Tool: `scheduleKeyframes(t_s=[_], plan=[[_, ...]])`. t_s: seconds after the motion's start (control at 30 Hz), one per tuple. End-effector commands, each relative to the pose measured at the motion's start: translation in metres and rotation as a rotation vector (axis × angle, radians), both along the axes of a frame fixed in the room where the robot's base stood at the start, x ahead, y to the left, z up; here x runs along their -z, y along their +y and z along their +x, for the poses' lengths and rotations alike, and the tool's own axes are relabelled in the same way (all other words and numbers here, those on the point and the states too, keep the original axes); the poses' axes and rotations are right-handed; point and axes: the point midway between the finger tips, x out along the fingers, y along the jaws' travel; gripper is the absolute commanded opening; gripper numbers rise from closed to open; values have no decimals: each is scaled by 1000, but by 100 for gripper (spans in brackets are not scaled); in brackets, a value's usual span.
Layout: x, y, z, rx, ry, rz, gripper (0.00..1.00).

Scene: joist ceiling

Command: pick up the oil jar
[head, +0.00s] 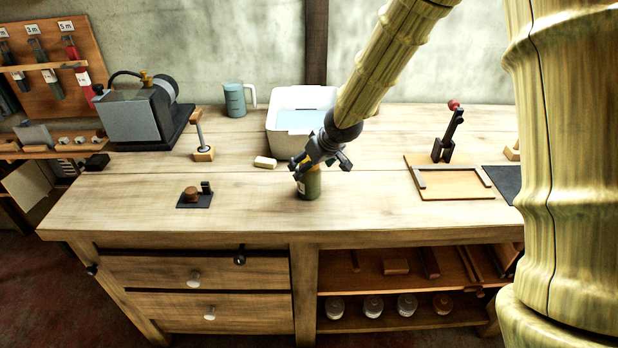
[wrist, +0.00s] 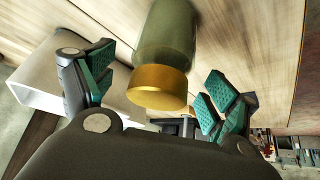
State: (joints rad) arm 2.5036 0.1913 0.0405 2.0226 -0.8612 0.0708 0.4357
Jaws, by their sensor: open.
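The oil jar (head: 309,186) is a small olive-green jar that stands upright on the workbench, near its front edge. In the wrist view the jar (wrist: 168,40) shows its green body and a gold lid (wrist: 158,87). My gripper (head: 322,163) is right above and around the top of the jar in the head view, partly hiding it. In the wrist view my gripper (wrist: 155,88) is open, with one green-padded finger on each side of the lid and a gap on both sides. Neither pad appears to touch the jar.
A white basin (head: 290,122) with water stands behind the jar. A pale block (head: 265,162) lies to its left. A black plate with a brown knob (head: 193,196) is farther left. A wooden tray (head: 455,192) with a clamp is to the right. Bare bench lies between.

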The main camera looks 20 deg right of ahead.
Motion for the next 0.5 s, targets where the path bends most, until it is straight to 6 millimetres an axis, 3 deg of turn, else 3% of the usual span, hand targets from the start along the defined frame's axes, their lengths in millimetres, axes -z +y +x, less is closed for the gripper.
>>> scheduleKeyframes(t_s=[0.2,0.5], plan=[[13,3,8,-1,1,-1,87],[15,3,9,-1,0,0,87]])
